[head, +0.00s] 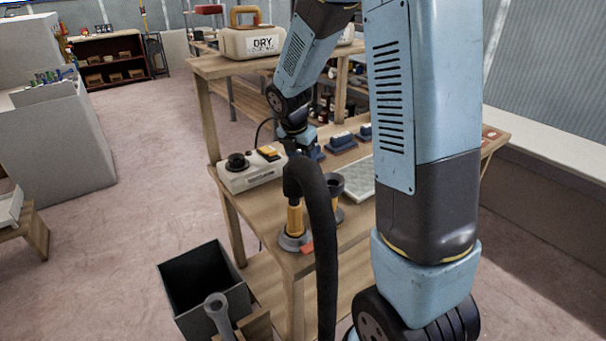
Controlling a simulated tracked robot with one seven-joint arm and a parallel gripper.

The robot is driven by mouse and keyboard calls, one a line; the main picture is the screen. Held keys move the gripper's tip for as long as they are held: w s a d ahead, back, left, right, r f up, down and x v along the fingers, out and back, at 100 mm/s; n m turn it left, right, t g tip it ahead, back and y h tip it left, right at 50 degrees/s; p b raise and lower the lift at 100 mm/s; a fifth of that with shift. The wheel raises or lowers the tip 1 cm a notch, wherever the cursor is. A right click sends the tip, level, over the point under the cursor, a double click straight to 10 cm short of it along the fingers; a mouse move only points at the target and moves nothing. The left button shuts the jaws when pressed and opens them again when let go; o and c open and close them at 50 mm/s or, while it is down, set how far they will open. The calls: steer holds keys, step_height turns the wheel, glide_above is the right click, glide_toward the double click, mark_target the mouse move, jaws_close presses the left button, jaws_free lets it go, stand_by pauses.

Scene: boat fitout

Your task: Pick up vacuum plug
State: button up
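I cannot pick out the vacuum plug for certain. A thick black hose (320,215) arches over the bench's near corner and hangs down in front of it. Under its upper end stands a yellow tool (294,219) with a grey round base, and a small orange-red piece (307,249) lies beside that base. My arm reaches down over the bench. My gripper (308,150) is low above the bench, behind the hose's top; its fingers are too small and covered to read.
A pale box with a black knob and orange switch (250,170) sits on the wooden bench (262,215). A dark cup (335,187) and blue blocks (341,141) stand nearby. A DRY case (252,42) is on the upper shelf. A dark open bin (205,280) stands below left.

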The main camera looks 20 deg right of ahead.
mark_target(303, 173)
steer(key=x, duration=0.4)
steer(key=shift+f, duration=0.1)
steer(key=shift+c, duration=0.3)
jaws_close()
